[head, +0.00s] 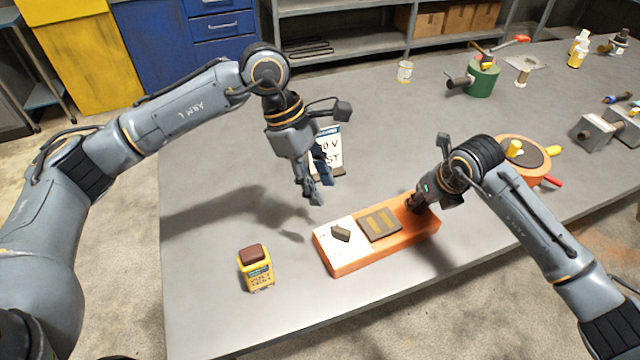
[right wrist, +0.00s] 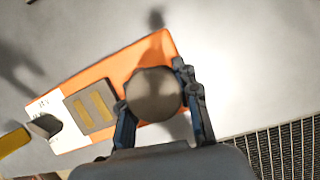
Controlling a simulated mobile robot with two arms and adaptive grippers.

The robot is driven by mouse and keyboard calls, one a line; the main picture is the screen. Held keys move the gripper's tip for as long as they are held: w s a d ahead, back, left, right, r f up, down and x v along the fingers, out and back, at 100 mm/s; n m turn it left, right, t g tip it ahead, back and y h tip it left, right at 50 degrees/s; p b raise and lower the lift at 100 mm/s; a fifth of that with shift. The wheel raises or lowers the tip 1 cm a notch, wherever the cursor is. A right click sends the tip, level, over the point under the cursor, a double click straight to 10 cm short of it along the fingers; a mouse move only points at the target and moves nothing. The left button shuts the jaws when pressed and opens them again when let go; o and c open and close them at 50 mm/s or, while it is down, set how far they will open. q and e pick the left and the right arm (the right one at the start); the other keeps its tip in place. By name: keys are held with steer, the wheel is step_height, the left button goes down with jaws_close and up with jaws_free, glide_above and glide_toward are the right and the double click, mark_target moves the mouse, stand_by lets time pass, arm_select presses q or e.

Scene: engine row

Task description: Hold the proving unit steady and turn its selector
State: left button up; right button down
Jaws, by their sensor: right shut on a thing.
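The proving unit is a long orange box (head: 375,258) lying on the table near its front edge; it also shows in the right wrist view (right wrist: 152,58). On its white left end sits a dark selector knob (head: 341,234), also in the right wrist view (right wrist: 45,125). A dark plate with two yellowish strips (head: 380,224) is in its middle. My right gripper (head: 416,203) is shut on a round dark grip (right wrist: 153,93) at the box's right end. My left gripper (head: 318,196) hangs above the table behind the selector, touching nothing; its finger gap is unclear.
A yellow tester with a brown top (head: 257,270) stands left of the unit. A white sign (head: 328,150) stands behind my left gripper. An orange round device (head: 520,155) and a green device (head: 482,78) stand further back right.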

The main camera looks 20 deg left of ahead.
mark_target(341, 230)
arm_select(q)
steer(key=shift+d+f, duration=0.1)
steer(key=shift+f, duration=0.05)
stand_by(0.3)
steer(key=x, duration=1.1)
steer(key=shift+d+f, duration=0.2)
steer(key=shift+f, duration=0.15)
jaws_close()
